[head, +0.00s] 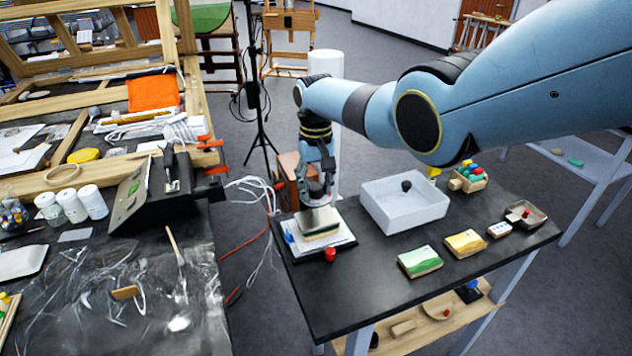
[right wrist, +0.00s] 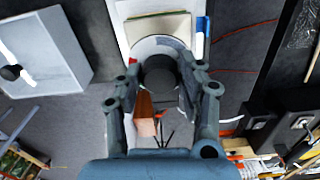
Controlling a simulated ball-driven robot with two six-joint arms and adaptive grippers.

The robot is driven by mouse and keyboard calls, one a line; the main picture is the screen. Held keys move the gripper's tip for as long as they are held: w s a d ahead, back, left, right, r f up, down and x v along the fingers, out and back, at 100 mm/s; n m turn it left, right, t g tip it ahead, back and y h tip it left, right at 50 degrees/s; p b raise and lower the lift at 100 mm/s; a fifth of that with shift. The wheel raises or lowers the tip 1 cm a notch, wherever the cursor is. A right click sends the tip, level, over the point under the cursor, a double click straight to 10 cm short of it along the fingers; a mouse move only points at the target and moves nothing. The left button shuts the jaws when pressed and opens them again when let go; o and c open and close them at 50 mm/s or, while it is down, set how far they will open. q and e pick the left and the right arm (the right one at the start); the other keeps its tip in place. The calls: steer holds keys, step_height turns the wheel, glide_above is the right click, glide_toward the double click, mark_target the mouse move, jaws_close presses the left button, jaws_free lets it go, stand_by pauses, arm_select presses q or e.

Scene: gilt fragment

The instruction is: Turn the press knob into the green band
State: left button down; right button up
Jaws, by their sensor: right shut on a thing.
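The press (head: 319,219) stands at the left end of the dark table, with a cream top plate over a layered stack on a white base (head: 338,243). My right gripper (head: 318,187) points down at it from above. In the right wrist view its fingers (right wrist: 160,75) are shut on the round dark press knob (right wrist: 160,71), one on each side. A pale grey disc (right wrist: 152,46) lies around the knob, partly hidden by it and the fingers. I cannot make out the green band or a pointer. My left gripper is not in view.
A white bin (head: 404,207) with a dark knob-like thing inside stands right of the press. A green block (head: 420,261), a yellow block (head: 466,243) and a small tray (head: 526,214) lie farther right. A red button (head: 330,254) is at the press's front.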

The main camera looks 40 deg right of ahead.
steer(key=m+p, duration=0.1)
steer(key=m, duration=0.5)
steer(key=shift+m, duration=0.3)
steer(key=m, duration=0.3)
steer(key=shift+w+m, duration=0.1)
steer(key=shift+m, duration=0.2)
steer(key=m, duration=0.3)
steer(key=shift+m, duration=0.3)
steer(key=m, duration=1)
steer(key=shift+w+m, duration=0.1)
steer(key=shift+m, duration=0.3)
steer(key=shift+r+m, duration=0.1)
steer(key=shift+m, duration=1.7)
steer(key=o, duration=1.1)
